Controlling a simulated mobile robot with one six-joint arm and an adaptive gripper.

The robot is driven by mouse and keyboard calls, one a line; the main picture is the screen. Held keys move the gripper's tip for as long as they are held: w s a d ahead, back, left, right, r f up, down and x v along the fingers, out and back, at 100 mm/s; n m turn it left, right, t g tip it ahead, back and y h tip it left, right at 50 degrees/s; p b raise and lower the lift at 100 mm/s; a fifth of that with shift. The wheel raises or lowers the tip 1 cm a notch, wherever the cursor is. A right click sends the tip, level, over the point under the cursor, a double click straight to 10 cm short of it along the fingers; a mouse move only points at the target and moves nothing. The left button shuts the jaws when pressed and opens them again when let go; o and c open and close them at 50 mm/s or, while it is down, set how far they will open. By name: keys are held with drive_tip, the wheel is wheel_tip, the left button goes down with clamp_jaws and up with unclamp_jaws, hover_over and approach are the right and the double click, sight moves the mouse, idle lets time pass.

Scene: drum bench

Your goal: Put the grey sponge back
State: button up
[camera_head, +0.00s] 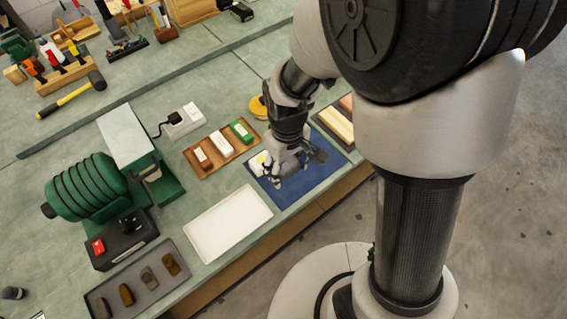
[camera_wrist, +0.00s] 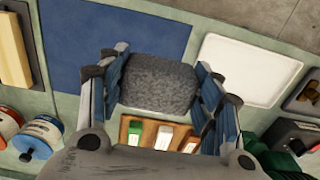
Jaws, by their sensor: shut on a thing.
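The grey sponge (camera_wrist: 158,82), a rough speckled block, sits between the two fingers of my gripper (camera_wrist: 160,92) in the wrist view. My gripper is shut on it from both sides. In the head view my gripper (camera_head: 284,166) is over the blue mat (camera_head: 285,196) near the bench's front edge; the sponge is hard to make out there. The blue mat (camera_wrist: 90,45) also shows beyond the sponge in the wrist view. The sponge's height above the bench is not clear.
A white tray (camera_head: 228,224) lies left of the mat. Behind is a wooden tray (camera_head: 222,160) with green, white and brown-red blocks. A dark tray (camera_head: 140,288) holds several brown pieces, near a green drum machine (camera_head: 85,190). Wooden blocks (camera_head: 335,122) lie right of my gripper.

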sight(286, 191)
wheel_tip(286, 191, down, 11)
drive_tip(key=b, duration=0.3)
drive_tip(key=shift+r, duration=0.15)
drive_tip(key=shift+f, duration=0.2)
drive_tip(key=o, duration=0.9)
drive_tip(key=shift+r, duration=0.1)
